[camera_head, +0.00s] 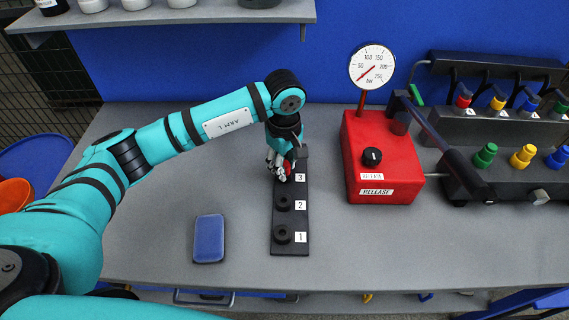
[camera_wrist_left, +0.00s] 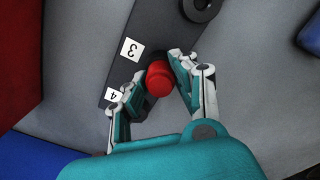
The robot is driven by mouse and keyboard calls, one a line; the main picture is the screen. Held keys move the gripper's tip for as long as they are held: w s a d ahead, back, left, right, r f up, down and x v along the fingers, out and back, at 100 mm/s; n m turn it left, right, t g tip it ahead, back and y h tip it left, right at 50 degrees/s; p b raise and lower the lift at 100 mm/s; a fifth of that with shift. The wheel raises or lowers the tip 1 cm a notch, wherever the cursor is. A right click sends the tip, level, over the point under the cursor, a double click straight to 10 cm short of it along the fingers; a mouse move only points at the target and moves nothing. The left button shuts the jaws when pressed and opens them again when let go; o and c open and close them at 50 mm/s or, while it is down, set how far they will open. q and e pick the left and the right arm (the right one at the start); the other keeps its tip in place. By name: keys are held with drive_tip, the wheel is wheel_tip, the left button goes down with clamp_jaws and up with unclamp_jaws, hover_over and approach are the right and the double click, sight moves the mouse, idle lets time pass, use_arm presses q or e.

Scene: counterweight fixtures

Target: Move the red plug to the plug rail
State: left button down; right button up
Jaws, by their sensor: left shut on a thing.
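A red plug (camera_head: 288,167) is between the fingers of my left gripper (camera_head: 281,166), over the far part of a dark numbered rail (camera_head: 291,222). In the left wrist view, the round red plug (camera_wrist_left: 160,78) sits between both fingertips of my left gripper (camera_wrist_left: 158,82), which is shut on it. The plug is near the labels 3 and 4 of the rail (camera_wrist_left: 155,25); its lower end is hidden, so I cannot tell whether it is seated. Black ring sockets at 2 and 1 are empty. My right gripper is not in view.
A red box (camera_head: 382,160) with a gauge (camera_head: 372,66) stands right of the rail. Further right, a dark fixture (camera_head: 500,130) holds several coloured plugs. A blue pad (camera_head: 209,239) lies left of the rail. A shelf (camera_head: 200,12) crosses the back left. The front table is mostly clear.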

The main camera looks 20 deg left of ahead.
use_arm(q)
drive_tip(key=c, duration=1)
unclamp_jaws()
drive_tip(key=shift+f, duration=0.25)
drive_tip(key=shift+o, duration=0.2)
drive_tip(key=shift+r, duration=0.15)
drive_tip(key=shift+r+p, duration=2.15)
drive_tip(key=shift+r, duration=2.85)
drive_tip(key=shift+f, duration=0.1)
